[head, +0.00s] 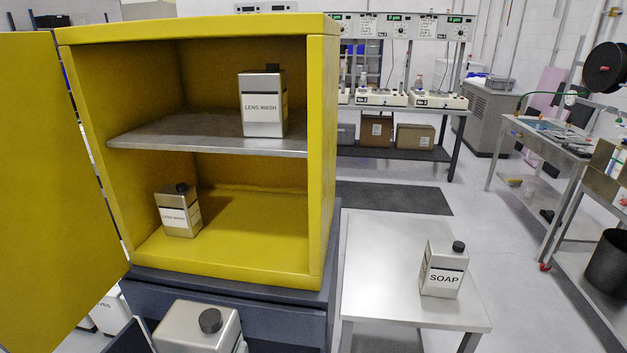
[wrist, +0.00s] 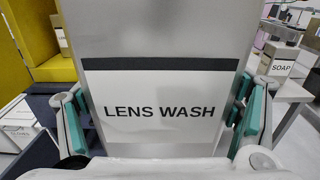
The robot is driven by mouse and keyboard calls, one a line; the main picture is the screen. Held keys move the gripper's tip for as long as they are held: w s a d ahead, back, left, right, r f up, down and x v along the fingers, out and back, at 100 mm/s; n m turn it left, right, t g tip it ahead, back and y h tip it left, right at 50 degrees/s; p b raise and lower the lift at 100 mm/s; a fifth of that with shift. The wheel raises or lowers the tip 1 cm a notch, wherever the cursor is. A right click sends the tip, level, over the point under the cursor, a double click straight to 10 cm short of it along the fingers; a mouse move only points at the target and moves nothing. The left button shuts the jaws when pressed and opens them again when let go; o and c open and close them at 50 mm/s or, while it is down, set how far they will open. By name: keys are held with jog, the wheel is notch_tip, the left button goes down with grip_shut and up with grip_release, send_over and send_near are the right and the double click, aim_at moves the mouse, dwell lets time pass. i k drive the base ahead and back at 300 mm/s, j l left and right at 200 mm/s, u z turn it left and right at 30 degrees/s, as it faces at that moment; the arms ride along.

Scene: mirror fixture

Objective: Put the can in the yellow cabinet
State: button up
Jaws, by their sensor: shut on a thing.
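The yellow cabinet (head: 322,150) stands open in the head view, its door swung out to the left. A silver LENS WASH can (head: 264,100) stands on its upper metal shelf (head: 190,135). A smaller-looking LENS WASH can (head: 179,211) stands on the cabinet floor at left. My gripper (wrist: 160,112) is shut on another LENS WASH can (wrist: 160,50), its teal pads on both sides and the label facing the wrist camera. This held can, with a black cap, shows at the bottom edge of the head view (head: 190,325), in front of and below the cabinet opening; its lower part is cut off.
A SOAP can (head: 443,270) stands on a low metal table (head: 385,265) right of the cabinet. The cabinet rests on a dark blue-grey base (head: 260,313). The cabinet floor is clear at middle and right; the upper shelf is clear at left. Workbenches stand farther back.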

aim_at(265, 236)
jog(key=i+l, duration=0.1)
jog(key=i, duration=0.85)
